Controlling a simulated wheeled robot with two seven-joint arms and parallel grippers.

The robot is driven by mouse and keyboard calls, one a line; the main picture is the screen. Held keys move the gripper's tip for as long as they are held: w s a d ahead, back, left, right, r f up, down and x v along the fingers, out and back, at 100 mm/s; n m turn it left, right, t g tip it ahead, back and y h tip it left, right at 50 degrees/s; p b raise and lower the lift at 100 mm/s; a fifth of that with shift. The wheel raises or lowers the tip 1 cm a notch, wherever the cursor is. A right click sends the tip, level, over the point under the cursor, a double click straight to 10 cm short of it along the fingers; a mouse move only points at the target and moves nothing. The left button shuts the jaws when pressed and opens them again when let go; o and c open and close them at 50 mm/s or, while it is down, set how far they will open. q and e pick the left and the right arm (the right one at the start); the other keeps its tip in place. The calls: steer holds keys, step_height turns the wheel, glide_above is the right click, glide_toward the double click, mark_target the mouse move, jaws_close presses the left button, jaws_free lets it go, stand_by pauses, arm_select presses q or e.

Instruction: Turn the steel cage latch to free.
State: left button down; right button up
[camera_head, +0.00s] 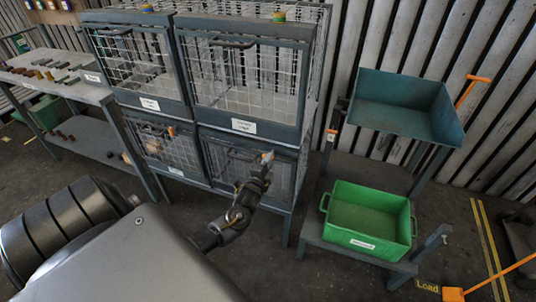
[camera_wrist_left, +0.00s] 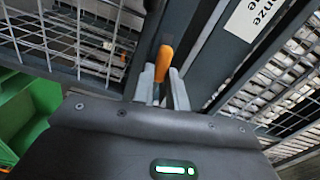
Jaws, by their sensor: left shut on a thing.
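My left gripper (camera_head: 266,160) is at the upper part of the lower right cage door (camera_head: 224,160) in the head view. In the left wrist view, its two fingers (camera_wrist_left: 163,92) are shut on an orange latch handle (camera_wrist_left: 164,62), whose tip sticks out past them. The handle lies against a dark cage frame bar. A white label (camera_wrist_left: 254,18) ending in "nze" shows beside it, partly cut off. I cannot read a steel label in either view. My arm and gripper hide part of the lower right door and most of the latch in the head view. My right gripper is not in view.
Another orange latch (camera_head: 171,131) is on the lower left cage. Upper cages (camera_head: 246,75) stand above. A green crate (camera_head: 368,217) sits on a low stand at right, below a teal tray (camera_head: 405,105). A shelf bench (camera_head: 60,85) is at left. Floor is open in front.

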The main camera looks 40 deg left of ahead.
arm_select(q)
steer(key=shift+m+p, duration=0.35)
steer(key=shift+m, duration=0.45)
steer(key=c, duration=1.4)
jaws_free()
steer(key=v, duration=1)
steer(key=shift+s+d+b, duration=0.2)
steer(key=shift+s+b, duration=0.15)
steer(key=shift+b, duration=0.05)
